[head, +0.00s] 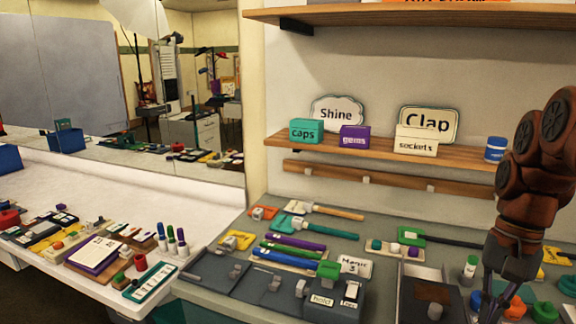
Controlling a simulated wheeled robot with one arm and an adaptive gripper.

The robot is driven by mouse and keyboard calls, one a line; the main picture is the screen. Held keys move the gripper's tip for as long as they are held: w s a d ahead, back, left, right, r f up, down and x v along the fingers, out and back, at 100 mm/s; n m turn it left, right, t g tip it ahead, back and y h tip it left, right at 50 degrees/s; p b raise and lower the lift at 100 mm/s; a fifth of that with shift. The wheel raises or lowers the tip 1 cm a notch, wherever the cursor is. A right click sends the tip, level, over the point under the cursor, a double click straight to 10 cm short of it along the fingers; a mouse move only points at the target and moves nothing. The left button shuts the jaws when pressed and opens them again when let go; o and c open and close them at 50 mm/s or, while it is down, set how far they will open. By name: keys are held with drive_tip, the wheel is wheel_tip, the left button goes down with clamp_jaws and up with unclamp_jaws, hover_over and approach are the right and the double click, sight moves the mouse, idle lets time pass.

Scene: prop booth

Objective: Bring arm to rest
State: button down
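My arm comes in at the right edge of the head view, with rust-red joints. My gripper (500,296) hangs from it, dark and pointing down, over the right part of the grey worktop. Its fingertips run close to the bottom edge, and I cannot tell whether they are open or shut or hold anything. A blue round piece (476,300) shows just left of the fingers, and an orange one (515,308) just right.
A shelf (390,149) behind carries a teal caps box (306,131), a purple gems box (354,137), a sockets box (416,141) and a blue jar (495,149). Tools and a grey switch panel (265,284) crowd the worktop. A white table (150,200) stands left.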

drive_tip(key=s+a+f+n+p, duration=0.2)
drive_tip(key=s+a+f+n, duration=0.1)
drive_tip(key=s+a+f, duration=0.2)
drive_tip(key=s+a+f+n+h+p, duration=0.1)
drive_tip(key=s+a+f+n, duration=0.3)
drive_tip(key=s+a, duration=0.4)
drive_tip(key=shift+s+a+f+n+h+p, duration=0.35)
drive_tip(key=shift+s+p, duration=0.3)
drive_tip(key=shift+s, duration=0.45)
